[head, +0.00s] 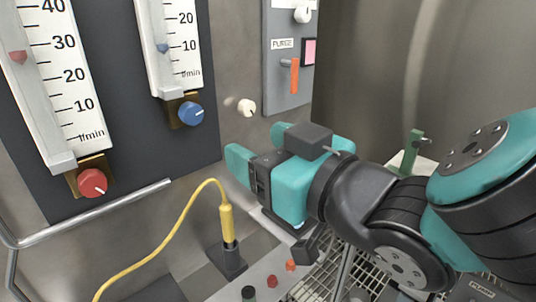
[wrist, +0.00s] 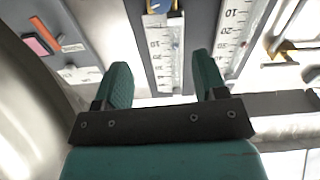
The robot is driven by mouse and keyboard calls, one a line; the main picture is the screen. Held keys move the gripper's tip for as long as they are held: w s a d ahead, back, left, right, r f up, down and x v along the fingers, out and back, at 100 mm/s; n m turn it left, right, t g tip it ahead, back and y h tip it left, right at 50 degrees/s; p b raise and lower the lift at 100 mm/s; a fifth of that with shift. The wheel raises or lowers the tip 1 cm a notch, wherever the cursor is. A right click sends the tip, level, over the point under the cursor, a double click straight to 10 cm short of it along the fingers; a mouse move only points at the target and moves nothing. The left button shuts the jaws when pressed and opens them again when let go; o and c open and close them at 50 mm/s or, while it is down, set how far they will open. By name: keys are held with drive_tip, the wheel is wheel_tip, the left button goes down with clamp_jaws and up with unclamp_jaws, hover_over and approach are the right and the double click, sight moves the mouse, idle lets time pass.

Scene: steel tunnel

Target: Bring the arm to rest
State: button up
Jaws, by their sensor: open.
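My gripper (head: 258,148) is in the middle of the head view, at the end of my teal and black arm, which reaches in from the right. Its two teal fingers point left towards the panel. In the wrist view, my gripper (wrist: 163,82) shows both fingers wide apart with nothing between them. The gripper is open and empty. It appears apart from the panel, in front of and below a cream knob (head: 246,107).
Flowmeters with a red knob (head: 92,183) and a blue knob (head: 191,113) stand left. An orange lever (head: 295,76) is on the purge panel behind. A yellow cable plug (head: 227,222) stands below the gripper. A metal rail (head: 100,212) runs lower left.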

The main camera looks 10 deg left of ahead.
drive_tip(key=shift+s+d, duration=0.1)
drive_tip(key=w+d+f+m+g+h, duration=0.2)
drive_tip(key=d+f+m+g+h, duration=0.15)
drive_tip(key=d+f+h, duration=0.5)
drive_tip(key=s+d+g, duration=0.8)
drive_tip(key=s+d, duration=0.2)
drive_tip(key=s, duration=0.1)
drive_tip(key=shift+s+d+f+h, duration=0.15)
drive_tip(key=shift+d+f+h, duration=0.1)
drive_tip(key=shift+d+h, duration=0.15)
drive_tip(key=shift+a, duration=0.1)
drive_tip(key=shift+c, duration=0.4)
idle(1.1)
